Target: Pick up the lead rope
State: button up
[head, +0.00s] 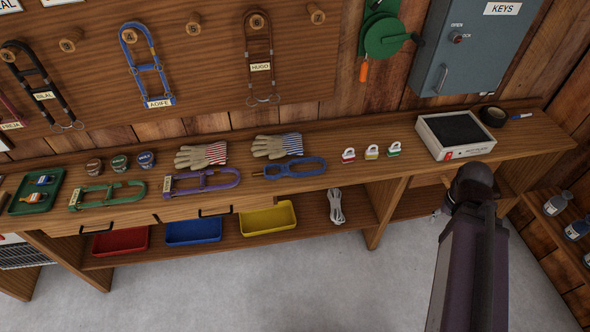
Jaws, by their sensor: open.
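My dark arm rises at the right, in front of the bench and well to the right of both. My gripper's fingers cannot be made out.
Red, blue and yellow (268,219) trays sit underneath. Halters hang from wall pegs. Grey floor is open in front.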

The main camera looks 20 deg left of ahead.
aim_at(285, 168)
jog(key=z, duration=0.15)
jog(key=k, duration=1.25)
jog(key=u, duration=0.7)
jog(key=i, duration=1.05)
jog(key=u, duration=0.05)
